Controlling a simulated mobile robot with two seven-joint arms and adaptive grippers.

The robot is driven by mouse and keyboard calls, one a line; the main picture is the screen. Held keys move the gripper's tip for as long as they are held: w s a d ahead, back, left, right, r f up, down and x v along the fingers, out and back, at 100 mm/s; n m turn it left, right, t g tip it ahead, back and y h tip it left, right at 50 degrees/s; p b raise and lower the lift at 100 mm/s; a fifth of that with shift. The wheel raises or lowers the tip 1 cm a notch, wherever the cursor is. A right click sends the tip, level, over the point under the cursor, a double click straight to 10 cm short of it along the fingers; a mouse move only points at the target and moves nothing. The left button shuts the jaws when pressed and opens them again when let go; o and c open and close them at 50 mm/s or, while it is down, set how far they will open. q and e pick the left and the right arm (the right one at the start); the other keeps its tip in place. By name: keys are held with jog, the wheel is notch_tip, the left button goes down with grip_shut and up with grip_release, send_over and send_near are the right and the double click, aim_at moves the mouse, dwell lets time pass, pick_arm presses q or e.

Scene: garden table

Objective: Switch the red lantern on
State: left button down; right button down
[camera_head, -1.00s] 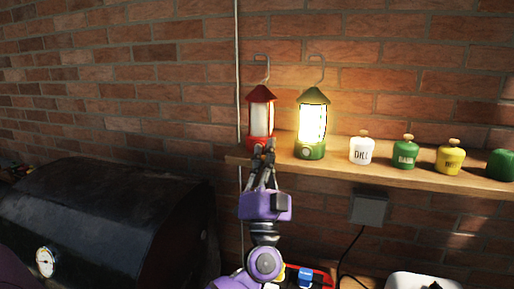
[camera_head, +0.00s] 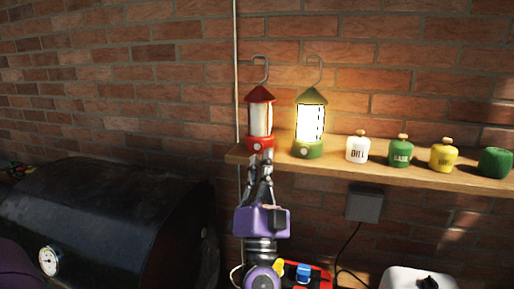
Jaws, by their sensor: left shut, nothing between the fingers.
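The red lantern (camera_head: 260,120) stands upright at the left end of the wooden shelf (camera_head: 330,170). Its pale panel has a warm, bright look, and a round light button (camera_head: 257,146) shows on the front of its red base. The green lantern (camera_head: 310,122) beside it on the right is brightly lit. My left gripper (camera_head: 264,160) is shut and empty, pointing up with its fingertips just below the red lantern's base in the picture. I cannot tell whether they touch it. My right gripper is not in view.
White (camera_head: 357,149), green (camera_head: 400,153) and yellow (camera_head: 443,157) jars and a dark green pot (camera_head: 495,162) stand right of the lanterns. A brick wall is behind. A black grill (camera_head: 100,225) fills the lower left. A grey box (camera_head: 364,205) hangs below the shelf.

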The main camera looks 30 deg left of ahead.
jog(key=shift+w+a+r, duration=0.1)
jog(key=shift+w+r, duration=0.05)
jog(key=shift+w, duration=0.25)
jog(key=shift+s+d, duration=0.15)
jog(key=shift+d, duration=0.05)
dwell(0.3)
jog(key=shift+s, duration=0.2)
